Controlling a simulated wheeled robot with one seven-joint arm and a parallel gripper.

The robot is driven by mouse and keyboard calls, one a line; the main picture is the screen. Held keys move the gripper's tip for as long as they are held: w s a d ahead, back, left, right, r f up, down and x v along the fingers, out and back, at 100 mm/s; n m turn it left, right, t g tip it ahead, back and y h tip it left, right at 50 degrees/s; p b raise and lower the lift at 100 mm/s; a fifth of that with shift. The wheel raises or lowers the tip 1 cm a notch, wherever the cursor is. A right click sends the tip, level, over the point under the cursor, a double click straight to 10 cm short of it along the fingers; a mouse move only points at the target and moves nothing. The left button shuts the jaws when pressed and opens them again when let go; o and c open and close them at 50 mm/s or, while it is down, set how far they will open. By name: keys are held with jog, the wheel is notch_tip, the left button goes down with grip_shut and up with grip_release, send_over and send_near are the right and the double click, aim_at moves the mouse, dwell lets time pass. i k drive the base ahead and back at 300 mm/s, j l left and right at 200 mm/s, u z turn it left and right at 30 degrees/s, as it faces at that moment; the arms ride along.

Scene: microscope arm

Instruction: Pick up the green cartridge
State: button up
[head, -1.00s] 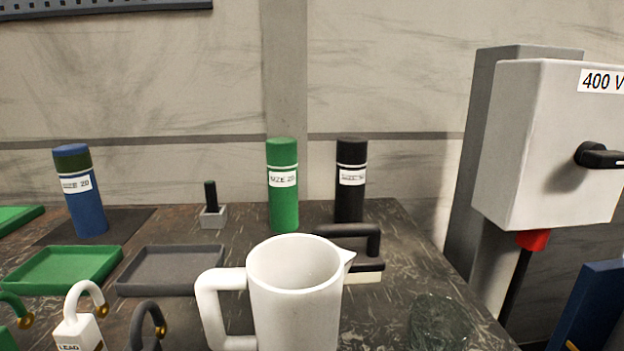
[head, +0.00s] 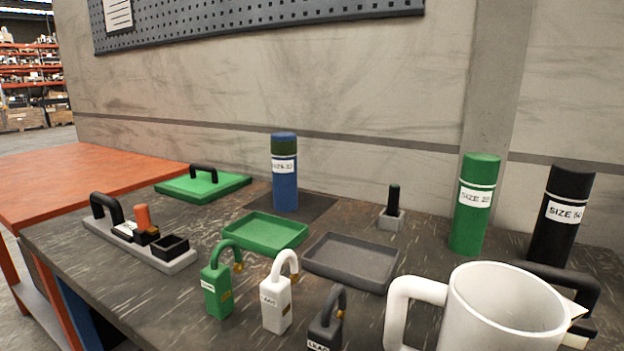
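The green cartridge (head: 475,205) is an upright green cylinder with a white size label. It stands toward the back right of the dark table, near the wall. A black cartridge (head: 562,215) stands to its right, and a blue cartridge (head: 285,180) with a dark green band stands further left on a dark mat. The white jug (head: 507,312) is in front of the green cartridge and lower in the picture, without covering it. My gripper does not show in the head view.
A grey tray (head: 352,262) and a green tray (head: 265,233) lie mid-table. Green (head: 217,290), white (head: 276,303) and dark (head: 325,328) padlocks stand in front. A small grey holder (head: 391,219) is left of the green cartridge. An orange table (head: 95,180) adjoins at left.

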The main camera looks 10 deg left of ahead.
aim_at(480, 170)
jog(key=u, duration=3.65)
jog(key=z, duration=3.55)
jog(key=j+z, duration=0.15)
jog(key=z, duration=0.75)
jog(key=j+z, duration=0.3)
jog(key=j, duration=0.2)
jog(key=j+z, duration=0.3)
jog(key=j, duration=0.15)
jog(key=k+j+z, duration=0.15)
jog(key=j+z, duration=0.2)
jog(key=j, duration=0.15)
